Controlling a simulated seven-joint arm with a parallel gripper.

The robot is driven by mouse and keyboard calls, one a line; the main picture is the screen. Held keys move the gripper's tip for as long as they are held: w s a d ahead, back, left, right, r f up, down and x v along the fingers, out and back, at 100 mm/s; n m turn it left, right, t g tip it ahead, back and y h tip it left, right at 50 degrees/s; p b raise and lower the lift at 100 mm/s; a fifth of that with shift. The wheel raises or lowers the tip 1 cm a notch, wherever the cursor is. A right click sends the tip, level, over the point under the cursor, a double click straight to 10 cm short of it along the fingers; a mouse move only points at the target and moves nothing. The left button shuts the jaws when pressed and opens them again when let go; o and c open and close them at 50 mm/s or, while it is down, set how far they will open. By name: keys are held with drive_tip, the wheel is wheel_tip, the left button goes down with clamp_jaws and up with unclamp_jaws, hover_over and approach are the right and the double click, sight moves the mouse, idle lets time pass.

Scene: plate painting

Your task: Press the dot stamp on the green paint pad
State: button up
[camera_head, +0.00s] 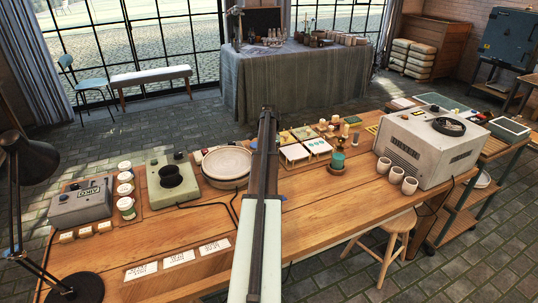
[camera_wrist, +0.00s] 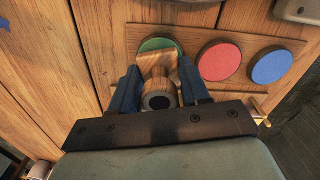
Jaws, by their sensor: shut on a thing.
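In the wrist view, my gripper (camera_wrist: 160,82) has two blue fingers shut on a wooden stamp (camera_wrist: 158,66). The stamp shows a dark round end facing the camera. The green paint pad (camera_wrist: 158,44) is a flat disc on a wooden board, just beyond the stamp. The stamp covers the near part of the green pad in this view. Whether its face touches the pad or hangs above it cannot be told. In the head view, I cannot make out the gripper, stamp or pads.
A red pad (camera_wrist: 219,61) and a blue pad (camera_wrist: 273,67) sit right of the green one on the same board (camera_wrist: 200,34). In the head view, a round plate (camera_head: 226,162), a grey-white machine (camera_head: 420,147) and white cups (camera_head: 397,174) stand on the wooden table (camera_head: 330,205).

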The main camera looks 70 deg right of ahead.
drive_tip(key=shift+f, duration=0.6)
idle(1.6)
drive_tip(key=shift+r, duration=0.15)
drive_tip(key=shift+r, duration=3.4)
